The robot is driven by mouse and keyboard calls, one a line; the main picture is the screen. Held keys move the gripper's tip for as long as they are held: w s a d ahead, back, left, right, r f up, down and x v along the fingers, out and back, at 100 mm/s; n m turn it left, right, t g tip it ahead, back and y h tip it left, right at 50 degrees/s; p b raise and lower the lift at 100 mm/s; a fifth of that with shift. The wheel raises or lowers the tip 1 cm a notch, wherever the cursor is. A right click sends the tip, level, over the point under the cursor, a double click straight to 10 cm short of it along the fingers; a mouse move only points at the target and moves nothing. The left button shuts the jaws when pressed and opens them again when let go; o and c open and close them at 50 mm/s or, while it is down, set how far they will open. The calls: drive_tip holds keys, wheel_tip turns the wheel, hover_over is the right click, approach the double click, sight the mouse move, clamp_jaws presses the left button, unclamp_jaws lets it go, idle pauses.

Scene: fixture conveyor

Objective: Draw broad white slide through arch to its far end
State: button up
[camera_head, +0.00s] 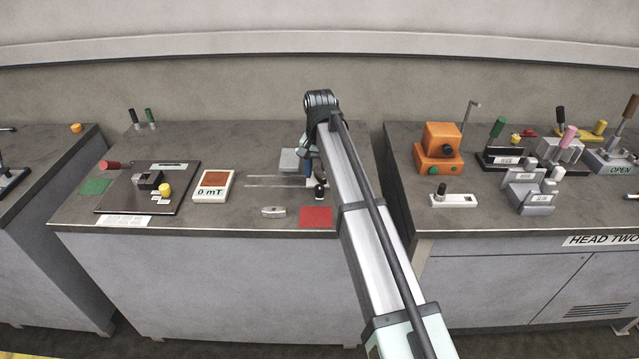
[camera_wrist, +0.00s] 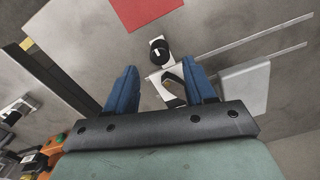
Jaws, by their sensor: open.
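In the wrist view, a white piece (camera_wrist: 153,75) with an orange-yellow patch and dark parts lies between the fingers; it may be the slide or the arch, I cannot tell which. A black knob (camera_wrist: 158,50) on a small white base stands just past the fingertips. The knob also shows in the head view (camera_head: 319,191), near the right end of two thin rails. My gripper (camera_wrist: 160,68) is open, its blue fingers spread either side of the white piece, and it holds nothing. In the head view my arm hides most of this spot.
Two thin rails (camera_wrist: 252,40) run away from the knob beside a pale slab (camera_wrist: 243,88). A red square (camera_head: 316,217) and a small grey block (camera_head: 273,212) lie in front. A 0 mT meter (camera_head: 212,186) stands left. The right bench holds an orange box (camera_head: 440,140) and several lever fixtures.

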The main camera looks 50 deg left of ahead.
wheel_tip(320, 180, up, 7)
drive_tip(key=shift+r, duration=0.15)
idle(0.7)
